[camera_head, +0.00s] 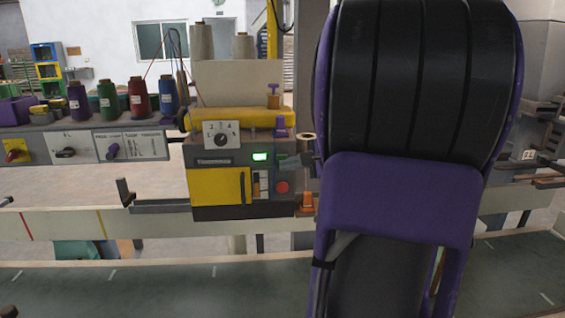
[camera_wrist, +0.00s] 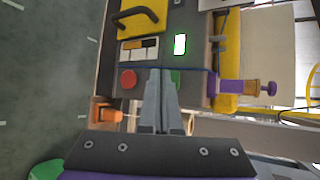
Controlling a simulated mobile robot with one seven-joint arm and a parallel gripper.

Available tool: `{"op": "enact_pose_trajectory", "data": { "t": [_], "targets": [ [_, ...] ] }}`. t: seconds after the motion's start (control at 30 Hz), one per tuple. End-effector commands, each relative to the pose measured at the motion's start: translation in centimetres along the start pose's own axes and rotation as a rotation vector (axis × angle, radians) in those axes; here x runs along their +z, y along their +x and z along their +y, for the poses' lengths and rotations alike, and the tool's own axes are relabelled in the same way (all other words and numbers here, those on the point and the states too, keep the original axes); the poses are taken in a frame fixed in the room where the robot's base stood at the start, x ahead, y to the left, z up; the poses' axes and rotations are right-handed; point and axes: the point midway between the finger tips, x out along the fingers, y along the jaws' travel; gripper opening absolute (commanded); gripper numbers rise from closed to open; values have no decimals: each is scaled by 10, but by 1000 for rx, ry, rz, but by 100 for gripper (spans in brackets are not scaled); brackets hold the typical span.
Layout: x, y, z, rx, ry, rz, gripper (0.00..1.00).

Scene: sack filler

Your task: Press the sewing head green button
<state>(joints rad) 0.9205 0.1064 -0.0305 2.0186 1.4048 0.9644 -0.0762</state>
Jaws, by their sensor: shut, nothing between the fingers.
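The sewing head (camera_head: 215,185) is a yellow and dark grey box with a dial, a lit green display (camera_head: 260,156) and a red button (camera_head: 282,187). In the wrist view, turned sideways, the green button (camera_wrist: 175,77) shows beside and partly behind my fingertips. The red button (camera_wrist: 128,79) is to its left and the lit display (camera_wrist: 180,44) is above it. My gripper (camera_wrist: 162,72) is shut and empty, its tips over the panel by the green button; I cannot tell whether they touch it.
My arm covers the right of the head view. Coloured thread spools (camera_head: 138,99) stand on the left shelf. A dark conveyor belt (camera_head: 150,285) runs along the front.

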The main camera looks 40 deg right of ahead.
Motion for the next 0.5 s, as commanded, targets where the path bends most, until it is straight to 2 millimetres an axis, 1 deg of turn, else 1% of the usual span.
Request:
{"op": "enact_pose_trajectory", "data": {
  "t": [0.33, 0.5],
  "targets": [
    [1, -2, 2, 1, 1, -1, 0],
    [8, -11, 9, 0, -1, -1, 0]
  ]
}}
